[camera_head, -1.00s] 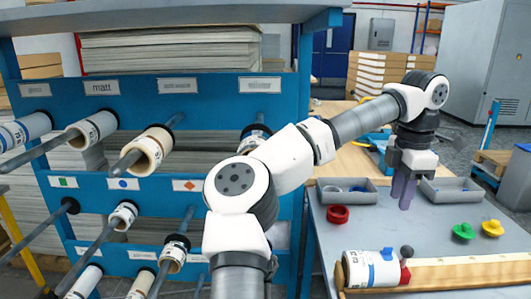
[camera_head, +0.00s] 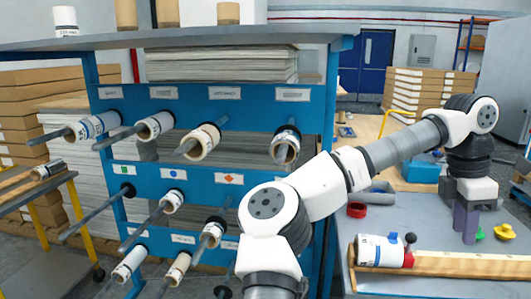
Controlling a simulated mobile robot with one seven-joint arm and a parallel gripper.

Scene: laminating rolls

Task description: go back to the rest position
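My gripper (camera_head: 465,222) hangs fingers-down at the right, above the grey worktop (camera_head: 403,210). Its two purple-grey fingers show apart with nothing seen between them. My arm stretches from the bottom middle up and right to it. A white roll with a blue mark (camera_head: 380,251) lies on a wooden trough (camera_head: 460,264) at the front of the worktop, with a red piece (camera_head: 408,256) and a dark knob at its right end. The gripper is behind this trough and apart from the roll.
A red ring (camera_head: 357,210) lies on the worktop. Green (camera_head: 480,234) and yellow (camera_head: 504,232) pieces sit right of the gripper. A blue rack (camera_head: 245,106) with several rolls on protruding rods stands left of my arm. A wooden-topped stand (camera_head: 30,190) is at the far left.

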